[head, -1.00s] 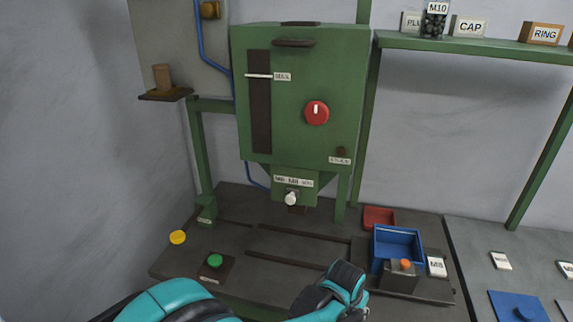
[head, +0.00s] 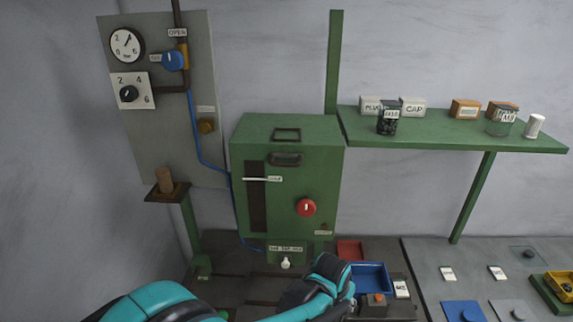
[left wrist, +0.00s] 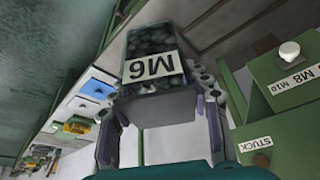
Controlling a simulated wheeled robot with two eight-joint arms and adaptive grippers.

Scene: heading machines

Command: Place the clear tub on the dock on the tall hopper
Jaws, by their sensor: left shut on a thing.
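The tall green hopper (head: 290,165) stands in the middle of the head view, with a handle on its flat top and a red knob on its front. My left gripper (left wrist: 160,130) is shut on a clear-walled tub (left wrist: 150,45) full of dark pieces, with an M6 label upside down in the left wrist view. The hopper's front (left wrist: 285,90) shows at the right there. In the head view my teal arm (head: 330,285) reaches in front of the hopper's base; the tub is hidden behind it. My right gripper is not in view.
A green shelf (head: 450,135) at the right holds labelled boxes, a dark jar (head: 387,121) and a clear tub (head: 499,128). A wall panel (head: 160,100) with a gauge and a small ledge (head: 167,196) are at the left. A blue bin (head: 370,277) stands by my arm.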

